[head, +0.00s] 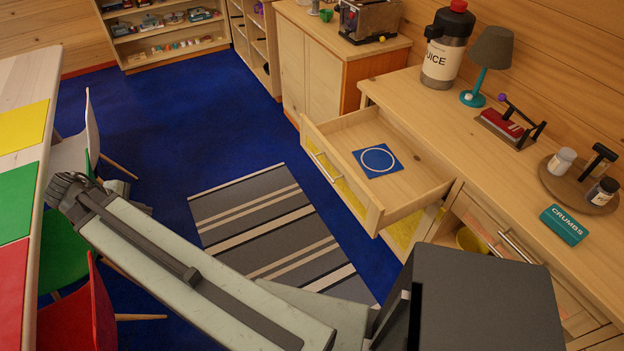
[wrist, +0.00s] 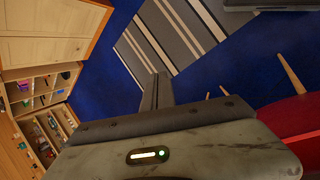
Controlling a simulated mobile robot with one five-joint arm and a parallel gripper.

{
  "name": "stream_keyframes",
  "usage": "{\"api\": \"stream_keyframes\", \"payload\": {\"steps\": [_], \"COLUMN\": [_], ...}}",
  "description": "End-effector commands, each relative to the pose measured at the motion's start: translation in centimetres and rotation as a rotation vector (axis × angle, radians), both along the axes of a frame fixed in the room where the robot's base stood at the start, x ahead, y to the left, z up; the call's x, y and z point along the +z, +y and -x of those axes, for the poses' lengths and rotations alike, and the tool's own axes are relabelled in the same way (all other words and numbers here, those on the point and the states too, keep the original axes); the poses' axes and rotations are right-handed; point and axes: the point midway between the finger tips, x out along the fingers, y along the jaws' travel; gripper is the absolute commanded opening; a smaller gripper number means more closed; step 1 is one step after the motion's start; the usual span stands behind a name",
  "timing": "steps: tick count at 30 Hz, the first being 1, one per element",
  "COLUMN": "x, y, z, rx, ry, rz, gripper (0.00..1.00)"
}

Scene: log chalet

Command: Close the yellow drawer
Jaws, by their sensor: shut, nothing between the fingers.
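The yellow drawer (head: 350,207) is pulled well out of the desk on the right in the head view. Its front has yellow panelling and a bar handle (head: 327,167). A blue square with a pale ring (head: 378,160) lies inside on the drawer floor. My gripper (wrist: 156,79) shows in the wrist view with its fingers together and empty, over the rug and blue floor. In the head view my arm reaches to the left, away from the drawer, and I cannot make out the fingers there. The drawer is not visible in the wrist view.
The desk (head: 412,95) carries a juice dispenser (head: 447,50), a lamp (head: 487,60) and a crumbs box (head: 564,225). A striped rug (head: 270,225) lies on clear blue floor before the drawer. Red (head: 92,310) and green (head: 66,256) chairs stand at the left table.

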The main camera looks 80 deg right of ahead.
Motion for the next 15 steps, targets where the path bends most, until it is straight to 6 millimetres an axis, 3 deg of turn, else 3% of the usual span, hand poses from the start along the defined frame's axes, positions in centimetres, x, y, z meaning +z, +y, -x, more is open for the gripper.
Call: {"api": "stream_keyframes", "payload": {"steps": [1,3,9,15], "x": [-4.9,-7.1,-12.1,-15.5], "y": [-3.9,-9.1,-22.2,-31.7], "z": [1.0,3.0,10.4,19.2], "rx": [0.012,0.042,0.097,0.108], "ry": [0.054,0.152,0.502,0.915], "rz": [0.057,0.141,0.313,0.368], "gripper": [0.0,0.0,0.0,0.0]}}
